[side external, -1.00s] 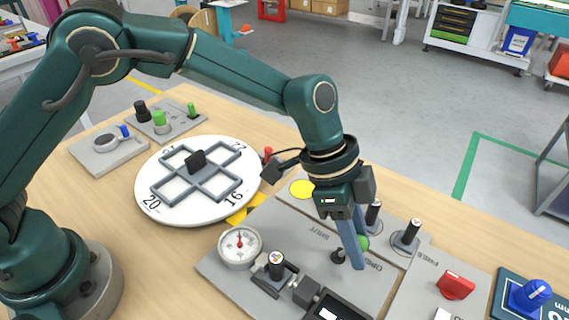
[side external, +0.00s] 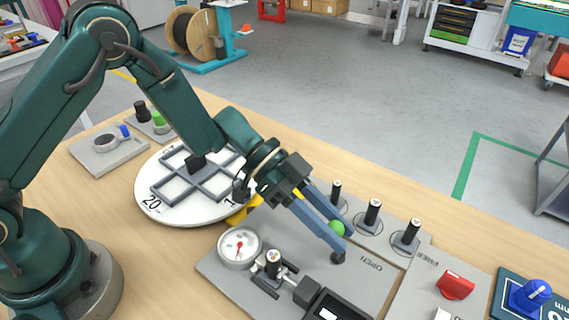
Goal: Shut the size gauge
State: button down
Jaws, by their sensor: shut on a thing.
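The size gauge is a grey panel (side external: 365,290) with a round white dial (side external: 239,247), a black-topped knob (side external: 273,262) on a small slide, and a dark display (side external: 338,306). Its lever ends in a green ball (side external: 337,229); a black round part (side external: 338,258) shows at the near fingertip. My gripper (side external: 343,244) is tilted down to the right, its two blue fingers either side of the green ball, shut on it. The word OPEN shows to the right of the fingers. The word SHUT and most of the lever are hidden behind my gripper.
Black posts (side external: 372,216) stand close behind the fingers. A white turntable (side external: 188,205) with a grey cross frame is at left, partly under my arm. A red switch (side external: 455,285) and a blue knob (side external: 531,294) are at right.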

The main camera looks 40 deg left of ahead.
jog(key=shift+a+f+h, duration=0.2)
jog(key=shift+a+h, duration=0.35)
jog(key=shift+h, duration=0.55)
jog(key=c, duration=0.6)
grip_release()
jog(key=shift+a, duration=0.15)
jog(key=v, duration=1.1)
jog(key=shift+a, duration=0.45)
jog(key=shift+d+r, duration=0.1)
